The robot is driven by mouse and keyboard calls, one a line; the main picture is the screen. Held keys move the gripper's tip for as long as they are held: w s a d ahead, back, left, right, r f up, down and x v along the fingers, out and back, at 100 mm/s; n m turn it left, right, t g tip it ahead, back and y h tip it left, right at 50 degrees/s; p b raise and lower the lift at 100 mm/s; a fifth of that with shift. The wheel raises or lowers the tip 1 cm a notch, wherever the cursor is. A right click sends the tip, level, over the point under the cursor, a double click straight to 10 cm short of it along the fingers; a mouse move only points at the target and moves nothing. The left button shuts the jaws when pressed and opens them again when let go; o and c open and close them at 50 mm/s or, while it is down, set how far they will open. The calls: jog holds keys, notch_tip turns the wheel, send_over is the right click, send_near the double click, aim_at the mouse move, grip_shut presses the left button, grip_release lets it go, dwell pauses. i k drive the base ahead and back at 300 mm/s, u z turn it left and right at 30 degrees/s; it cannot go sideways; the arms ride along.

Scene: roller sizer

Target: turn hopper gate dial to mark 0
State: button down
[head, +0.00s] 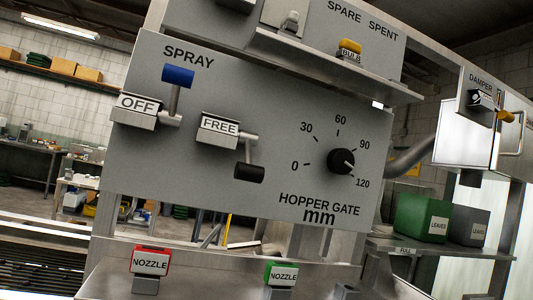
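The hopper gate dial (341,162) is a round black knob on the grey panel (270,105), right of centre. Its printed scale runs from 0 at lower left, over 30, 60 and 90, to 120 at lower right. A small pale pointer line on the knob faces right and slightly down, between 90 and 120; its exact reading is too small to tell. The words HOPPER GATE mm stand below it. Nothing covers the dial. My gripper is not in view.
Left of the dial are a lever with a black grip (249,173) by the FREE label and a blue-gripped spray lever (178,76) by OFF. A shelf (340,68) juts out above. Red (150,261) and green (281,274) nozzle blocks stand below.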

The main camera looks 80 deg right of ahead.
aim_at(341, 161)
jog(key=z, duration=1.05)
jog(key=k, duration=0.65)
jog(key=z, duration=0.25)
jog(key=i, duration=0.5)
jog(key=z, duration=0.9)
